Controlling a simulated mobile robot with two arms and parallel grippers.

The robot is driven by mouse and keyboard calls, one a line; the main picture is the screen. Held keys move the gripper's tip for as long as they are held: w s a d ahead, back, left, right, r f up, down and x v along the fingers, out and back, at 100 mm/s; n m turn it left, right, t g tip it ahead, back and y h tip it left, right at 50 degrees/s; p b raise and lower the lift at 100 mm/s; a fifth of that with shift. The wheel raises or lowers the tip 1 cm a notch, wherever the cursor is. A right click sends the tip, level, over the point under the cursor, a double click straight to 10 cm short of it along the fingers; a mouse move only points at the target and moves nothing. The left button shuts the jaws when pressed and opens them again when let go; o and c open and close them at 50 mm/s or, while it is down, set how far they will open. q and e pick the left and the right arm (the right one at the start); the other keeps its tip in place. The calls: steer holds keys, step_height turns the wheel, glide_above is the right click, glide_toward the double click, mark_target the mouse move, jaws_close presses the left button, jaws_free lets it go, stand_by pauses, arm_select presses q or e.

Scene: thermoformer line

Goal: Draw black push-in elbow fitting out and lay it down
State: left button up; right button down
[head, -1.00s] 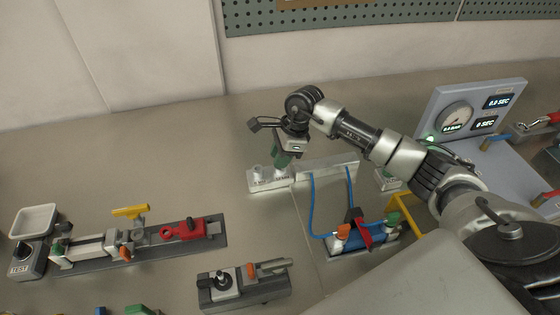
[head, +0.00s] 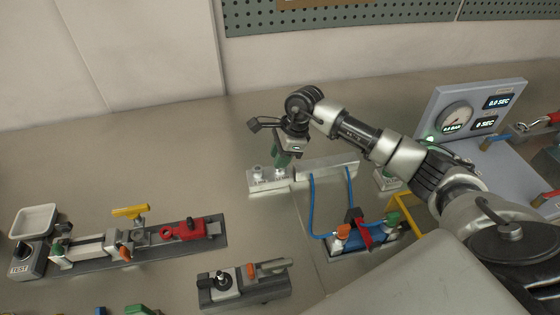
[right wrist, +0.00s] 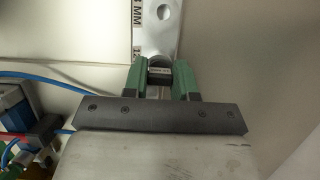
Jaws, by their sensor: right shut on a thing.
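My right gripper (head: 282,160) points down with its green fingers over the silver gauge block (head: 262,185). In the right wrist view, the green fingers (right wrist: 159,75) are shut on a small black piece, the black push-in elbow fitting (right wrist: 160,73). Only part of the fitting shows between the fingers. It is at the near end of the silver block (right wrist: 150,40), which has round holes and a "12 MM" mark. I cannot tell whether the fitting is still seated in the block. In the head view the fingers hide the fitting. My left gripper is not in view.
A blue unit (head: 362,238) with blue tubes stands right of centre. A fixture with a red clamp (head: 185,230) is at the left, a smaller fixture (head: 243,284) in front. A gauge panel (head: 470,112) stands at the right. The bench left of the block is clear.

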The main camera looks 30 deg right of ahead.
steer(key=shift+r, duration=0.1)
steer(key=shift+r+p, duration=1.35)
steer(key=shift+r, duration=1.15)
